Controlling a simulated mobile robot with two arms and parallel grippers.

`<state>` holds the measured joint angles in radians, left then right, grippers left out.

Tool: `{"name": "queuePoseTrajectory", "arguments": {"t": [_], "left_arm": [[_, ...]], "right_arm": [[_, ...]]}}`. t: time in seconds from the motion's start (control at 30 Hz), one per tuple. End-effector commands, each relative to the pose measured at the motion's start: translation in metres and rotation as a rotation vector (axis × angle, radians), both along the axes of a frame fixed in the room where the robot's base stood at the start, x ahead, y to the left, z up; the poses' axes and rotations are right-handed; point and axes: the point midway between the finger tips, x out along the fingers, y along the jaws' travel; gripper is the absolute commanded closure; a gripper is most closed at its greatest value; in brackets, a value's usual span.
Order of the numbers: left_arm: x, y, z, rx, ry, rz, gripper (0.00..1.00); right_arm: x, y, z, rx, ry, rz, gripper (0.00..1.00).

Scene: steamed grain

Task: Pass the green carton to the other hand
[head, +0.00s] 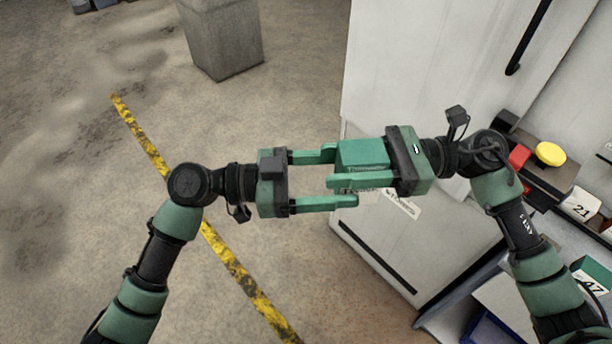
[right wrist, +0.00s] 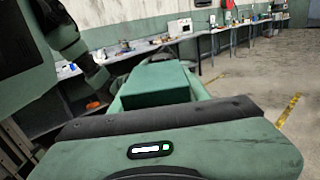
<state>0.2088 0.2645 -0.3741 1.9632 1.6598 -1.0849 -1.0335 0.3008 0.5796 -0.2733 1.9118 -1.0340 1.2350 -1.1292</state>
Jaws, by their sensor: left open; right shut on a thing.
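The green carton (head: 362,153) is a plain box held between the two arms, in front of a white cabinet. My right gripper (head: 345,168) comes from the right and is shut on the carton. In the right wrist view the carton (right wrist: 155,84) sits between the fingers, beyond the green palm. My left gripper (head: 343,177) faces it from the left with its fingers spread. Its fingertips reach the carton's left end, one at the far side and one at the near side. Whether they touch the carton cannot be told.
A white cabinet (head: 400,75) stands behind the right gripper. At the right is a shelf with a yellow round-topped item (head: 550,154), a red item (head: 518,157) and number labels. A concrete block (head: 222,40) stands at the back. The floor at left is open, crossed by yellow-black tape (head: 235,270).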

Motion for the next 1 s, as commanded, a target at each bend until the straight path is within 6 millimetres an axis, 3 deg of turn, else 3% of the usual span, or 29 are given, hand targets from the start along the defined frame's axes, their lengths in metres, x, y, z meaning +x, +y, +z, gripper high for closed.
{"name": "queuePoseTrajectory", "arguments": {"t": [0.1,0.3,0.67,0.77,0.93,0.97,1.0], "left_arm": [[0.001,-0.021,0.001,-0.002,0.000,-0.002,0.29],[0.003,-0.041,0.000,-0.001,0.002,0.001,0.29],[0.003,-0.047,0.000,0.001,0.001,0.001,0.29],[0.003,-0.047,0.000,0.001,0.001,0.001,0.51],[0.003,-0.046,0.000,0.001,0.001,0.001,0.99],[0.003,-0.046,0.000,0.001,0.001,0.001,1.00],[0.003,-0.046,0.001,-0.001,0.001,0.001,1.00]], "right_arm": [[0.000,0.000,0.001,0.001,-0.001,0.000,1.00],[0.000,0.000,0.001,0.001,-0.001,0.000,1.00],[0.000,0.000,0.001,0.001,-0.001,0.000,1.00],[0.000,0.000,0.001,0.001,-0.001,0.000,1.00],[0.000,0.000,0.001,0.001,-0.001,0.000,1.00],[0.000,0.000,0.001,0.001,-0.001,0.000,1.00],[0.000,0.000,0.001,0.001,-0.001,0.000,0.44]]}}
